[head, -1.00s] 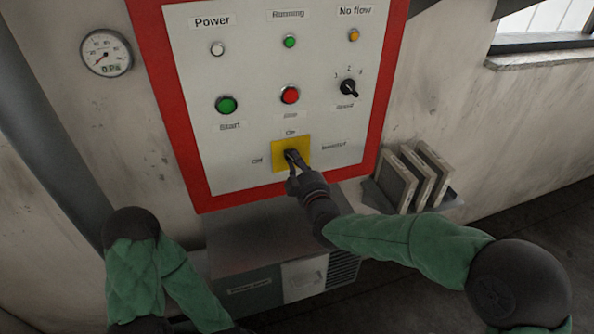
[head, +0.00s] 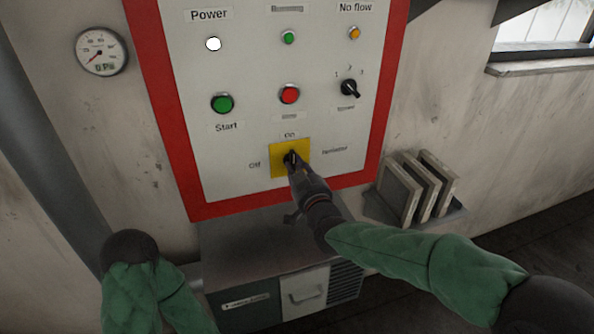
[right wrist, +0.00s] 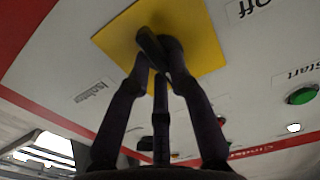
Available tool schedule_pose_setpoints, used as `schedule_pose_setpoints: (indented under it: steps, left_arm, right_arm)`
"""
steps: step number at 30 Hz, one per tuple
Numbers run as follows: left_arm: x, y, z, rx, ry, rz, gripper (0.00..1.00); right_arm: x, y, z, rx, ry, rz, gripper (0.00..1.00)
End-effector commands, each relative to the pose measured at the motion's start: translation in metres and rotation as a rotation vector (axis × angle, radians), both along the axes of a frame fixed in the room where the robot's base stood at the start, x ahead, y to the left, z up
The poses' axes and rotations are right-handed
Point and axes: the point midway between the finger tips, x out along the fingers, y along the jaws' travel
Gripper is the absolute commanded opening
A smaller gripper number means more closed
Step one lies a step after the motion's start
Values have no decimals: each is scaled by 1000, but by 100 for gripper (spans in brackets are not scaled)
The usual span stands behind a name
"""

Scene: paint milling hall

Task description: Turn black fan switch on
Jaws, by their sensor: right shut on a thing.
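The black fan switch (head: 291,158) is a rotary knob on a yellow plate (head: 276,171), low on the control panel. In the right wrist view the black switch (right wrist: 151,46) sits between the fingertips, in front of the yellow plate (right wrist: 205,48). The knob stands about upright, in line with the On label. My left gripper is out of view; only part of that arm shows.
The white panel has a red border (head: 162,110). The Power lamp (head: 213,44) glows white. Green Start (head: 222,103) and red (head: 289,95) buttons and a small black selector (head: 349,88) sit above. A gauge (head: 101,52) is at left; a shelf with panels (head: 418,187) at right.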

Motion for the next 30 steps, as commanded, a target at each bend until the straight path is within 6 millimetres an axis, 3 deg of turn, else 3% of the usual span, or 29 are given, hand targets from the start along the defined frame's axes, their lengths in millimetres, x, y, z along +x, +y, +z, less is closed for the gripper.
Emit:
schedule_pose_setpoints:
  steps: [13,14,15,16,30]
  left_arm:
    - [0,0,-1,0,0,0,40]
    - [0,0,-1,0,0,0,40]
    - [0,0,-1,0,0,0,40]
    - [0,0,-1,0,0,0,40]
    - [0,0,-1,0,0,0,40]
  right_arm:
    - [0,0,-2,9,8,1,0]
    - [0,0,-2,9,8,1,29]
    - [0,0,-2,9,8,1,41]
    - [0,0,-2,9,8,1,45]
    - [-8,-2,0,8,4,0,45]
